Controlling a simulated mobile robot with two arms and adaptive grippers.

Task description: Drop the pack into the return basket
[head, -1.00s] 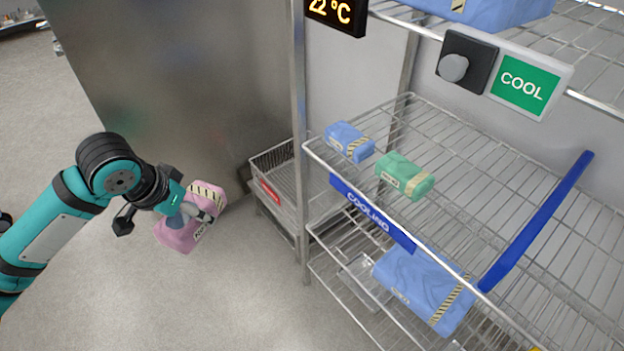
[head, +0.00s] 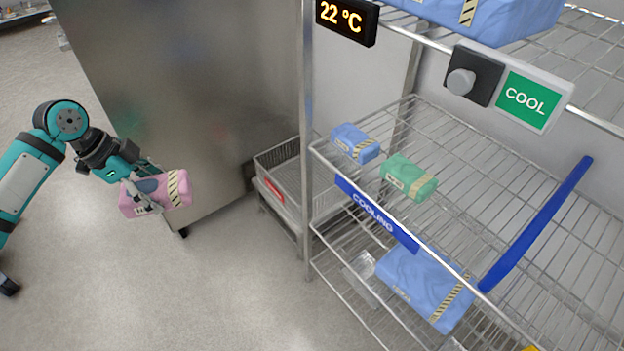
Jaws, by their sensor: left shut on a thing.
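My left gripper (head: 143,190) is shut on a pink pack (head: 172,192) with a black-and-cream striped band. It holds the pack in the air above the floor, at the left of the head view. The return basket is probably the wire basket (head: 266,172) with a red label, on a low stand between the steel cabinet and the rack. The basket looks empty where I can see in; the rack post hides part of its right side. The pack is to the left of the basket and apart from it. My right gripper is not in view.
The wire rack at right carries a blue pack (head: 354,143) and a green pack (head: 409,177) on its "COOLING" shelf (head: 480,190). A larger blue pack (head: 428,286) lies below. A steel cabinet (head: 190,90) stands behind the held pack. The floor (head: 180,290) in front is clear.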

